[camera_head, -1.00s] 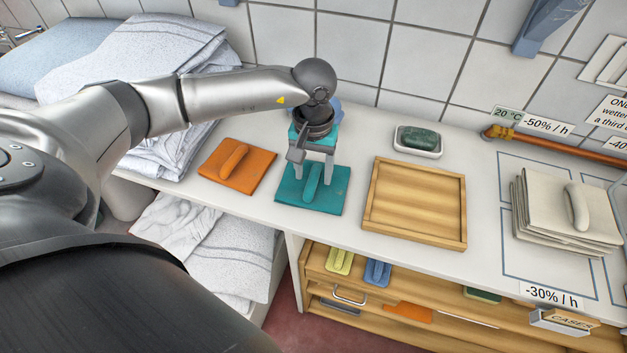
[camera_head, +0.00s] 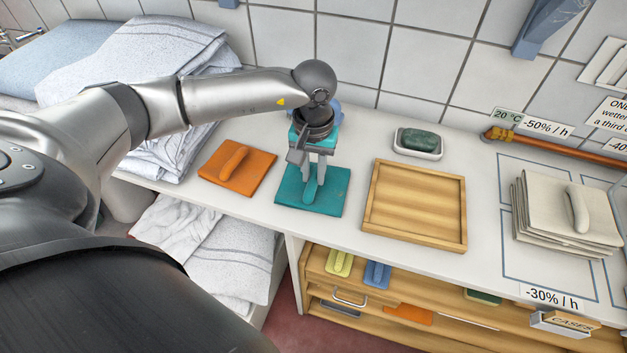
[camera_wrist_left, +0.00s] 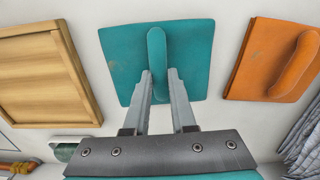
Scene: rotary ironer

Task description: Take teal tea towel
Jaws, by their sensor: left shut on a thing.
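The teal tea towel (camera_head: 330,194) is a flat folded square with a raised ridge along its middle, lying on the white counter. It also shows in the left wrist view (camera_wrist_left: 195,45). My left gripper (camera_head: 315,180) points down over it and is shut on the ridge of the teal towel. In the left wrist view its two fingers (camera_wrist_left: 160,80) sit on either side of the ridge's near end. The towel still lies flat on the counter. My right gripper is in no view.
An orange folded towel (camera_head: 252,180) lies to the left, close by. An empty wooden tray (camera_head: 466,225) lies to the right. A soap dish (camera_head: 418,151) with green soap stands behind the tray. Cream cloths (camera_head: 545,205) are stacked at the right. White linen (camera_head: 165,75) is piled at the left.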

